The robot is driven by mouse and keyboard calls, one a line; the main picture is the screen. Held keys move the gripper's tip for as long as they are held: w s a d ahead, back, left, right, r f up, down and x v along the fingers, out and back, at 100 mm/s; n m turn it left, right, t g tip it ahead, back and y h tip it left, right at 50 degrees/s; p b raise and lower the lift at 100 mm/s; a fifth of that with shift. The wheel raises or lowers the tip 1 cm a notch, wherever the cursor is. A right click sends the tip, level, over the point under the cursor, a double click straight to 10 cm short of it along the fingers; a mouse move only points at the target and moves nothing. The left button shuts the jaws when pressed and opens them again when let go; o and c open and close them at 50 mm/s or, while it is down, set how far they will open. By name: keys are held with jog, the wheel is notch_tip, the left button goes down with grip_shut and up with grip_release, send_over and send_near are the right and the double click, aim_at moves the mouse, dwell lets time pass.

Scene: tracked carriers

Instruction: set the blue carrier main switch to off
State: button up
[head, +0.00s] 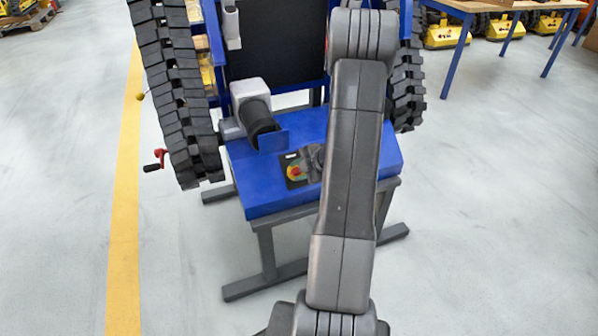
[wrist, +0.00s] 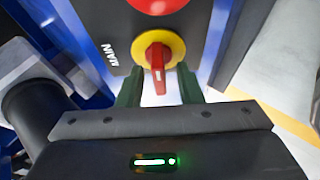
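The blue carrier (head: 262,196) stands on a grey stand, with black tracks at both sides. The main switch (wrist: 157,62) is a red handle on a yellow disc, on a dark panel marked MAIN. In the wrist view its handle points down the picture, towards my gripper. My gripper (wrist: 159,76) is open, with one green finger on each side of the handle's end. Gaps show between fingers and handle. In the head view a red and yellow control (head: 294,172) shows on the panel; I cannot tell which one. My arm hides part of the carrier.
A round red button (wrist: 155,4) sits just beyond the switch, cut off by the picture edge. A grey and black cylinder (head: 257,112) stands left of the panel. A red-handled crank (head: 155,160) sticks out at left. The floor around is clear.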

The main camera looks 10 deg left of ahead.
jog(key=shift+c, duration=0.4)
grip_shut()
jog(key=shift+r, duration=0.1)
jog(key=n+p, duration=0.2)
jog(key=p, duration=0.1)
jog(key=shift+r+n+g+h, duration=0.15)
jog(key=shift+n+g+h, duration=0.15)
jog(key=shift+g+h, duration=0.1)
jog(key=n+h+p, duration=0.1)
jog(key=n+p, duration=0.3)
jog(key=shift+g, duration=0.4)
jog(key=n+h+p, duration=0.1)
jog(key=n, duration=0.1)
jog(key=n+h+p, duration=0.1)
jog(key=n+p, duration=0.1)
jog(key=n, duration=0.1)
jog(key=shift+h, duration=0.3)
jog(key=n, duration=0.1)
jog(key=n+h, duration=0.1)
jog(key=n, duration=0.1)
jog(key=n+p, duration=0.1)
jog(key=shift+f+n+t+h, duration=0.25)
jog(key=shift+n+t+h, duration=0.05)
jog(key=shift+t+h, duration=0.1)
